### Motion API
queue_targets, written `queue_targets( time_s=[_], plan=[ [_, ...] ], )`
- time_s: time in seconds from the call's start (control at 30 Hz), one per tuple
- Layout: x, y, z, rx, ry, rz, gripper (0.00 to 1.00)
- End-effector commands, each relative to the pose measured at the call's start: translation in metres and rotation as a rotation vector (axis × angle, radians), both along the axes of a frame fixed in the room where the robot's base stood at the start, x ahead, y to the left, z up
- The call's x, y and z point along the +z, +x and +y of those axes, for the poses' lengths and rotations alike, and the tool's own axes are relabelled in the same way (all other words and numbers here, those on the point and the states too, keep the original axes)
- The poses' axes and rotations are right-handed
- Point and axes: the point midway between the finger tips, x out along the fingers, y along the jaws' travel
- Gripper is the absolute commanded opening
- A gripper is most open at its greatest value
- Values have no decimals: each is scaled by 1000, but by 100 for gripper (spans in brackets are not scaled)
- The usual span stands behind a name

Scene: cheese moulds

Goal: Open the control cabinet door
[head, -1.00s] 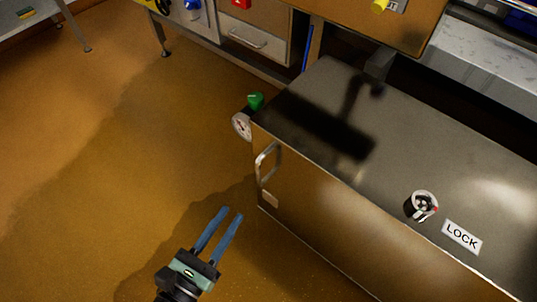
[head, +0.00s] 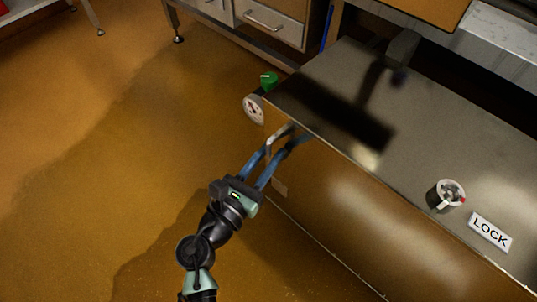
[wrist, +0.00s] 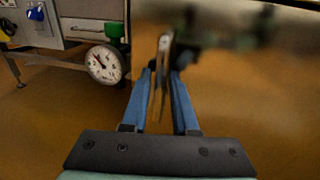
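The metal cabinet (head: 440,130) has a shiny top and a brown-looking front face (head: 335,210), which looks flush with the box. A silver bar handle (head: 279,140) sits near the upper left end of that face. My gripper (head: 284,146) is at the handle, its two blue fingers apart on either side of it. In the wrist view the handle (wrist: 164,62) rises between the open fingers, with a gap visible beside it. Whether either finger touches it I cannot tell.
A round gauge (head: 254,108) and a green knob (head: 268,79) stick out at the cabinet's left end, close to the handle. The floor at left is clear.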

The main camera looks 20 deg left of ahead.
Motion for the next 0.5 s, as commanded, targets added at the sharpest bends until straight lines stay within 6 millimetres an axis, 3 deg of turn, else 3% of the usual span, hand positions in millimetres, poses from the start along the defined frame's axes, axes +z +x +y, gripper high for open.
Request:
queue_targets(
  time_s=[0.13,0.3,0.5],
  plan=[
    [0,0,0,0,0,0,27],
    [0,0,0,0,1,0,0],
    [0,0,0,0,1,0,0]
  ],
)
